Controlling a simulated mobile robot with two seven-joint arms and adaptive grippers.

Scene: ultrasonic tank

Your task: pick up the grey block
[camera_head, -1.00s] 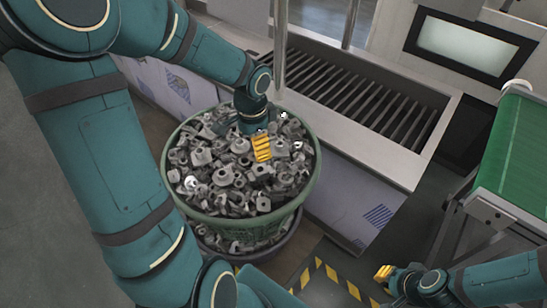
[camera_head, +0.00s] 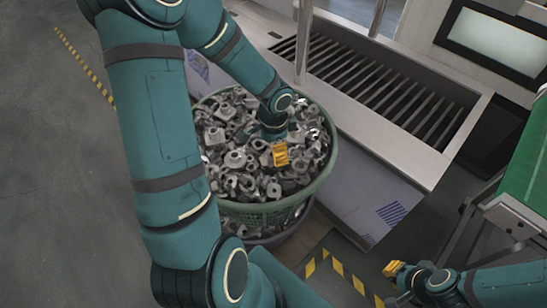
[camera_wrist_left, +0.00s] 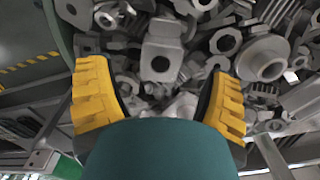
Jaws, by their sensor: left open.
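Many grey metal parts (camera_head: 245,165) fill a green basket (camera_head: 262,213). I cannot tell which one is the grey block. In the left wrist view a grey blocky part with a round hole (camera_wrist_left: 162,48) lies between and beyond the fingers. My left gripper (camera_head: 280,155) is over the heap in the basket, with a yellow finger showing. In the left wrist view its two yellow fingers stand wide apart, and the left gripper (camera_wrist_left: 160,78) holds nothing visible. My right gripper (camera_head: 394,268) is low at the right, away from the basket; its jaw opening is unclear.
A tank with a slatted top (camera_head: 385,90) stands directly behind and right of the basket. A green conveyor belt (camera_head: 530,160) is at the far right. Yellow-black floor tape (camera_head: 337,268) lies in front.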

